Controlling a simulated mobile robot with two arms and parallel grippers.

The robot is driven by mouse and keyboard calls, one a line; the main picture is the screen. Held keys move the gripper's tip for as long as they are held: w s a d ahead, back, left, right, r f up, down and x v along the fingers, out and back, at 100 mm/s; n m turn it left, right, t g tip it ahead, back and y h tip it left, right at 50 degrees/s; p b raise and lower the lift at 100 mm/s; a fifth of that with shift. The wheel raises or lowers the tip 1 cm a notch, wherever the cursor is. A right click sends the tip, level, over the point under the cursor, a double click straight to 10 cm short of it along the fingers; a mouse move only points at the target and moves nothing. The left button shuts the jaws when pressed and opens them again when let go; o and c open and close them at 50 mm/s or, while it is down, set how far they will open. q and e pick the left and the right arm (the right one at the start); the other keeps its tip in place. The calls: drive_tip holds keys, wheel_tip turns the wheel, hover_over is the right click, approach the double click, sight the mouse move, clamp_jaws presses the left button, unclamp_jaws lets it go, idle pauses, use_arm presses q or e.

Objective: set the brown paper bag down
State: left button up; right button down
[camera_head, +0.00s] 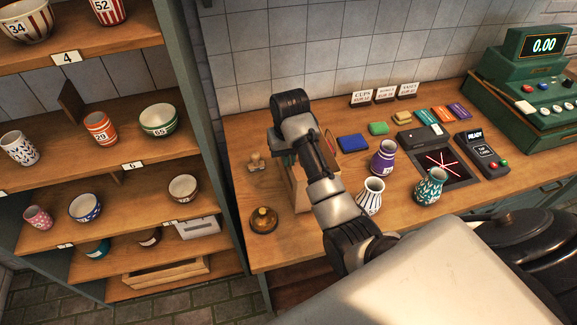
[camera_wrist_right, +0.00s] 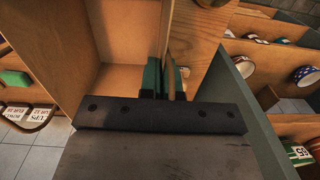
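The brown paper bag (camera_head: 299,190) stands upright at the left part of the wooden counter (camera_head: 285,246), partly hidden behind my right arm. I cannot tell whether its base touches the counter. In the right wrist view the bag (camera_wrist_right: 128,42) shows its open inside, which looks empty. The green-tipped fingers of my right gripper (camera_wrist_right: 168,78) sit close on both sides of a thin bag wall at the rim. In the head view the right gripper (camera_head: 285,152) points down at the bag's top and is mostly hidden by its own arm. My left gripper is not in view.
A wooden stamp (camera_head: 256,162) and a brass bell (camera_head: 263,219) lie left of the bag. White striped (camera_head: 370,196), purple (camera_head: 383,158) and teal (camera_head: 430,187) vases stand to the right, near the card terminal (camera_head: 482,153). Shelves of bowls (camera_head: 158,120) stand at left.

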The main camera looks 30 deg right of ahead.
sight(288, 174)
drive_tip(key=shift+f+p, duration=0.65)
drive_tip(key=shift+f, duration=1.45)
drive_tip(key=c, duration=1.4)
unclamp_jaws()
drive_tip(key=shift+o, duration=0.2)
wheel_tip(288, 174, up, 12)
drive_tip(key=shift+s+d, duration=0.1)
